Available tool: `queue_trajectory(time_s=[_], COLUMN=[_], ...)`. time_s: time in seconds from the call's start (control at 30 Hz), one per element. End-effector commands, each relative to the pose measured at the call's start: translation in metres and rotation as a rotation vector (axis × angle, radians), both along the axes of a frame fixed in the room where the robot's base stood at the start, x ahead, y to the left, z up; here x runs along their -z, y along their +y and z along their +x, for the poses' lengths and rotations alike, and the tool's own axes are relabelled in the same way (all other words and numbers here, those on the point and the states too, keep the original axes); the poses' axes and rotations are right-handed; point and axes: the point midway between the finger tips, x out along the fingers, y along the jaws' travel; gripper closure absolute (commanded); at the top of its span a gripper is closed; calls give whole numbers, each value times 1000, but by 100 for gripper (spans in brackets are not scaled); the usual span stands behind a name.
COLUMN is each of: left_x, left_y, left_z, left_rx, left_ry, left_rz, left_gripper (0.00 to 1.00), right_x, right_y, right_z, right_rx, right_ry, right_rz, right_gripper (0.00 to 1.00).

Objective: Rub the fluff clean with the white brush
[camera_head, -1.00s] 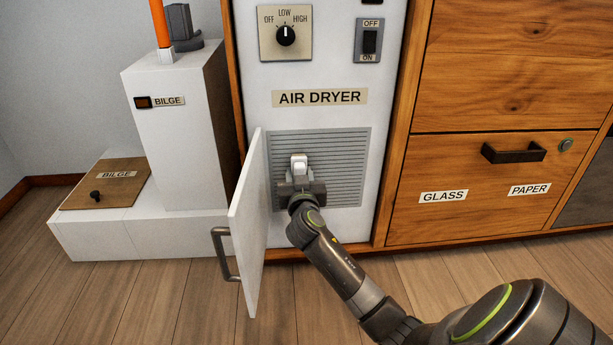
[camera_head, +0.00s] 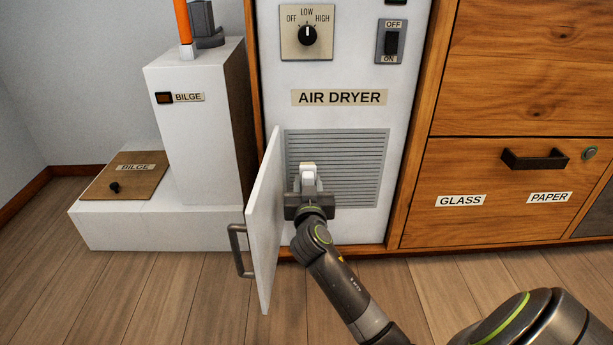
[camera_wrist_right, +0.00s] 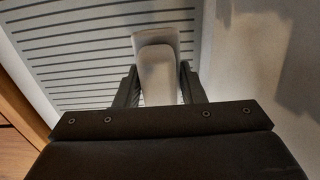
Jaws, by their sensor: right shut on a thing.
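The white brush (camera_head: 308,169) is held upright in front of the left part of the slatted grille (camera_head: 355,165) under the AIR DRYER label. My right gripper (camera_head: 309,187) is shut on the brush, whose white body (camera_wrist_right: 157,75) stands between the two dark fingers in the right wrist view. The brush overlaps the slats in both views; I cannot tell whether it touches them. No fluff can be made out on the visible slats. My left gripper is not in view.
A white door (camera_head: 266,230) with a dark handle (camera_head: 239,252) stands open just left of my right gripper. Wooden drawers (camera_head: 510,190) are at the right. White bilge boxes (camera_head: 195,130) stand at the left. The wooden floor in front is clear.

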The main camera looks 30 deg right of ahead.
Motion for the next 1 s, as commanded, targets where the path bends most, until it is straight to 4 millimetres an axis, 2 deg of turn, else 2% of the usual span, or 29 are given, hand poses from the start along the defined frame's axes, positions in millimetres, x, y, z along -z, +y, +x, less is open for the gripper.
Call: queue_trajectory(time_s=[0.2,0.67,1.0], left_x=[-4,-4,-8], left_y=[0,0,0], left_z=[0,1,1], left_rx=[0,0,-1], left_ry=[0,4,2], left_rz=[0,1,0], left_gripper=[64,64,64], right_x=[0,0,4], right_y=[9,12,26], right_z=[-15,-20,-44], right_rx=[1,1,2], right_ry=[1,1,7], right_rz=[1,1,4], right_gripper=[85,85,85])
